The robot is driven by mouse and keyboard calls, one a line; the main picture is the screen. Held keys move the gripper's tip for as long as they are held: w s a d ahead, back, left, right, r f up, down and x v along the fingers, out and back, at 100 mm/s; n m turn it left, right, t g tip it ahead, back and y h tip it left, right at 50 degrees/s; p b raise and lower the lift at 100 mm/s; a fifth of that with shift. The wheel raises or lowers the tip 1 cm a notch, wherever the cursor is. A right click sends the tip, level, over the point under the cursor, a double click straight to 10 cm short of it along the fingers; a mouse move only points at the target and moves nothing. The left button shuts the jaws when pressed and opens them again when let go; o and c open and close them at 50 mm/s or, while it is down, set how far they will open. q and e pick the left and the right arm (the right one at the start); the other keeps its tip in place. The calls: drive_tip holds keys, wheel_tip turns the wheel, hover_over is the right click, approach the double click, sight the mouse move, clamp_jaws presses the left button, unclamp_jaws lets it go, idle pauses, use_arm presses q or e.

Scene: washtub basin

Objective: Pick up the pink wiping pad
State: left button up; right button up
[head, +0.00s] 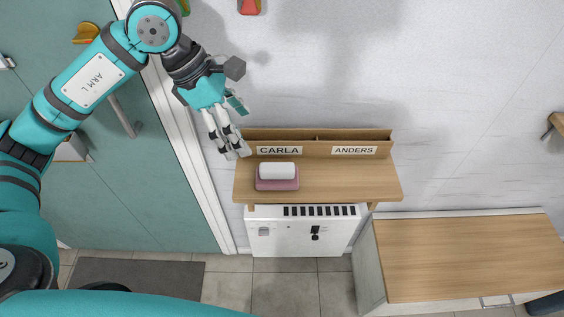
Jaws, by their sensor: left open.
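The pink wiping pad (277,184) lies on the left part of a wooden wall shelf (340,188), with a white block-like top (277,170) on it or as part of it. My left gripper (238,154) comes down from the upper left and is open and empty. Its fingertips are over the shelf's left end, above and to the left of the pad, apart from it. My right gripper does not show.
The shelf has a raised back with labels CARLA (279,150) and ANDERS (354,150). A white heater-like unit (303,232) is below it. A wooden bench top (470,257) stands at the lower right. A teal door (130,190) is at the left.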

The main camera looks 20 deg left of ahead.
sight(273, 166)
use_arm(q)
drive_tip(key=p+x, duration=0.1)
drive_tip(key=x, duration=0.3)
drive_tip(key=w+p+x, duration=0.1)
drive_tip(key=x, duration=0.2)
drive_tip(key=p+x, duration=0.1)
drive_tip(key=x, duration=0.3)
drive_tip(key=shift+w+a+f, duration=0.2)
drive_tip(key=shift+f, duration=0.2)
drive_tip(key=shift+w+d+f, duration=0.1)
drive_tip(key=shift+f, duration=0.35)
drive_tip(key=shift+d+f+p, duration=0.25)
drive_tip(key=shift+p, duration=0.15)
drive_tip(key=p+x, duration=0.1)
drive_tip(key=x, duration=0.2)
drive_tip(key=shift+w+d+f, duration=0.1)
drive_tip(key=shift+f, duration=0.2)
drive_tip(key=shift+d+f, duration=0.1)
drive_tip(key=shift+f, duration=0.25)
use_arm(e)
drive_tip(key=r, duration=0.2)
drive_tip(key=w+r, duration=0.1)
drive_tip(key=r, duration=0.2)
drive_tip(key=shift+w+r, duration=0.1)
